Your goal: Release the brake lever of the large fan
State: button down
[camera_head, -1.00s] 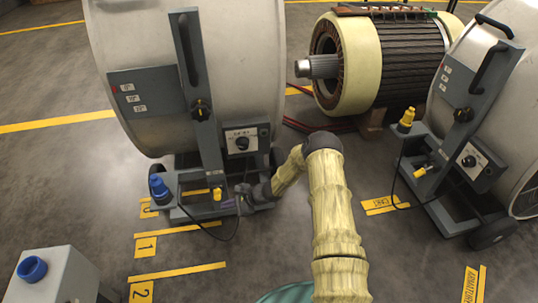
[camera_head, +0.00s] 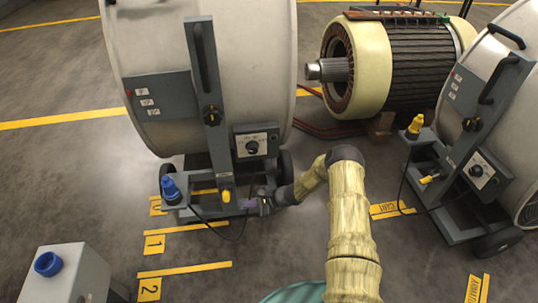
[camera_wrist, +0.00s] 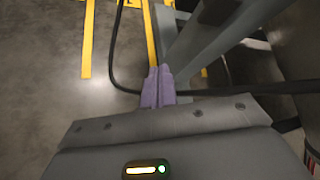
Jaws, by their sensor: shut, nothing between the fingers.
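The large fan (camera_head: 200,75) stands at left in the head view, a big pale drum on a grey wheeled frame. A small yellow-tipped handle (camera_head: 226,196) sits low on its frame; it may be the brake lever, but I cannot tell its position clearly. My gripper (camera_head: 250,203) is just right of this handle, at the frame's lower edge. Its purple fingers (camera_wrist: 158,86) are shut and empty in the wrist view, pointing along the grey frame (camera_wrist: 205,42). Whether they touch the frame is unclear.
A black cable (camera_wrist: 115,45) loops close to my fingers. A blue plug (camera_head: 170,188) stands on the fan's left corner. A second fan (camera_head: 500,110) and a motor (camera_head: 385,65) stand at right. A grey box (camera_head: 60,275) is front left. Floor between is clear.

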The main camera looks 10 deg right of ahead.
jog(key=s+d+r+n+g+h+p, duration=0.1)
jog(key=s+r+n+h+p, duration=0.1)
jog(key=r, duration=1)
jog(key=s+d+r+n+g+h+p, duration=0.2)
jog(key=s+r+n+p, duration=0.2)
jog(key=r, duration=0.8)
jog(key=s+d+r+n+g+h+p, duration=0.1)
jog(key=s+d+r+n+h+p, duration=0.1)
jog(key=s+r+p, duration=0.4)
notch_tip(320, 180, up, 6)
jog(key=n+p, duration=0.1)
jog(key=p, duration=0.2)
jog(key=shift+d+r+n+p, duration=0.2)
jog(key=shift+n+p, duration=0.1)
jog(key=s+d+r+n+t+h, duration=0.1)
jog(key=s+d+r+n+h, duration=0.15)
jog(key=s+r, duration=0.45)
jog(key=s+d+r+n+t+h, duration=0.15)
jog(key=s+r+n, duration=0.25)
jog(key=s+r, duration=0.4)
notch_tip(320, 180, up, 32)
jog(key=p, duration=3.1)
jog(key=shift+f+h+p, duration=0.15)
jog(key=shift+h+p, duration=0.2)
jog(key=shift+h, duration=0.05)
